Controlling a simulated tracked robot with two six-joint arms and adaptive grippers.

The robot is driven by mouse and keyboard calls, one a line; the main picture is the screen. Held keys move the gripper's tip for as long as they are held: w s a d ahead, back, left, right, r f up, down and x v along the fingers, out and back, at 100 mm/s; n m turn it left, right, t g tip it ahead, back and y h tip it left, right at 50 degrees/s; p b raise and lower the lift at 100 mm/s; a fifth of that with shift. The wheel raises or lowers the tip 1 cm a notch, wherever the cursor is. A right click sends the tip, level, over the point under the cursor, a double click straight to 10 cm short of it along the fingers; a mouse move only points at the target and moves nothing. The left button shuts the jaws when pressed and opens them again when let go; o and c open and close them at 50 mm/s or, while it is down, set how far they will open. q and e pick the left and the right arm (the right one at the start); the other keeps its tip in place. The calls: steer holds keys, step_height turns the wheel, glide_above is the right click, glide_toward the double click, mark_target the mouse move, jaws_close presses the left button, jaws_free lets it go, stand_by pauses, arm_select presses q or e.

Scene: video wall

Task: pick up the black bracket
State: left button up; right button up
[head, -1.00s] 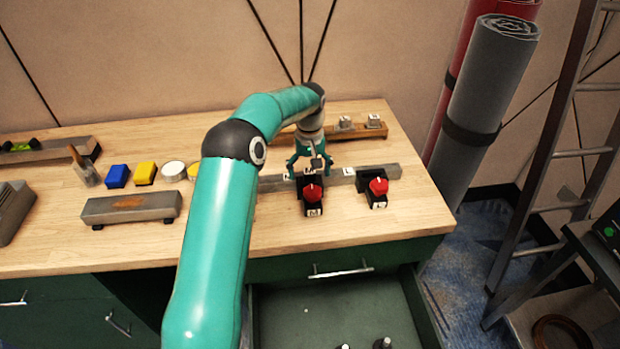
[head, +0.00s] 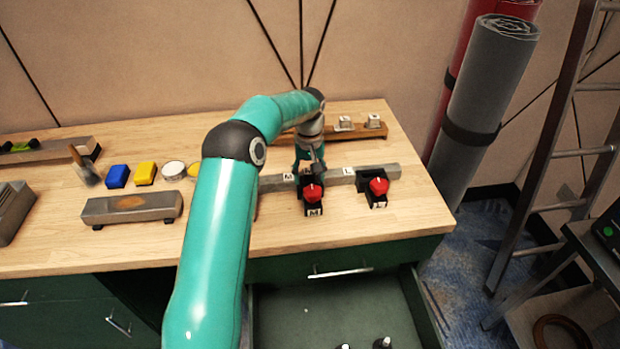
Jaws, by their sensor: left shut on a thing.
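A black bracket (head: 313,209) with a red knob and a label reading M sits at the grey rail on the wooden bench. My left gripper (head: 309,170) reaches down over it from behind. Its fingers are drawn together and shut on the upper back part of this bracket; the exact contact is small and partly hidden. A second black bracket (head: 378,203) with a red knob, labelled L, is at the rail to the right, apart from the gripper. My right gripper is not in view.
The grey rail (head: 392,172) runs behind the brackets. A wooden strip with small pale blocks (head: 374,121) lies farther back. A grey block (head: 133,208), blue block (head: 117,176) and yellow block (head: 145,173) are left. An open drawer (head: 320,313) is below the bench front.

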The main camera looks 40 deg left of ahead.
arm_select(q)
steer(key=shift+r, duration=0.2)
steer(key=shift+r, duration=0.6)
step_height(320, 180, up, 18)
steer(key=p, duration=0.4)
steer(key=shift+r, duration=0.2)
steer(key=shift+w, duration=0.1)
